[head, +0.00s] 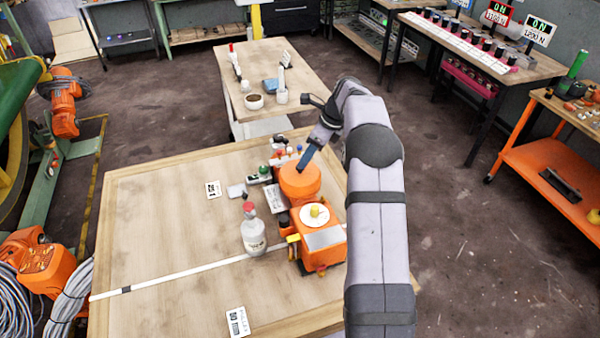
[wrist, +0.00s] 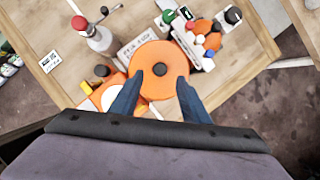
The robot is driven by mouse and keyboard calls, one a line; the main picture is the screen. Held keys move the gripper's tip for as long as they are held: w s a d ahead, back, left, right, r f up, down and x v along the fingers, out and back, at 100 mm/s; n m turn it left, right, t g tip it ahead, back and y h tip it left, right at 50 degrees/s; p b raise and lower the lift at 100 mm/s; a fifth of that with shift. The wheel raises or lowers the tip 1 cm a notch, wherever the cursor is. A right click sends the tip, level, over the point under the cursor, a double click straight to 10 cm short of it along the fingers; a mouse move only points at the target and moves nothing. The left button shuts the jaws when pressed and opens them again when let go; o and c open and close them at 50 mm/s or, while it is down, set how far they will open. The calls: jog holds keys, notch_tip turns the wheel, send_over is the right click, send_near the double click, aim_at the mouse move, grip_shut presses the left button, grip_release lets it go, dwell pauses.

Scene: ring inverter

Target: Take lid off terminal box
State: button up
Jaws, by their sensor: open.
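A round orange lid-like disc (head: 300,184) with a dark knob at its centre sits on the bench. It also shows in the wrist view (wrist: 158,52), and I take it for the terminal box lid. My gripper (wrist: 160,80) is open, its two blue fingers pointing at the disc with the dark knob (wrist: 159,69) between their tips in the picture. In the head view my gripper (head: 299,168) is just over the disc; contact cannot be told. What lies under the disc is hidden.
An orange unit (head: 322,258) with a white dial and yellow knob stands in front of the disc. A bottle with a red cap (head: 253,235) stands to the left, and small parts (head: 280,157) crowd behind. The left side of the bench (head: 150,225) is mostly clear.

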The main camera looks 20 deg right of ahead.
aim_at(300, 174)
jog(key=shift+w+a+f+p, duration=0.1)
jog(key=shift+a+f+p, duration=0.1)
jog(key=shift+f+p, duration=0.25)
jog(key=shift+p+x, duration=1)
jog(key=shift+x, duration=1.05)
jog(key=shift+w, duration=0.15)
jog(key=shift+c, duration=0.7)
grip_shut()
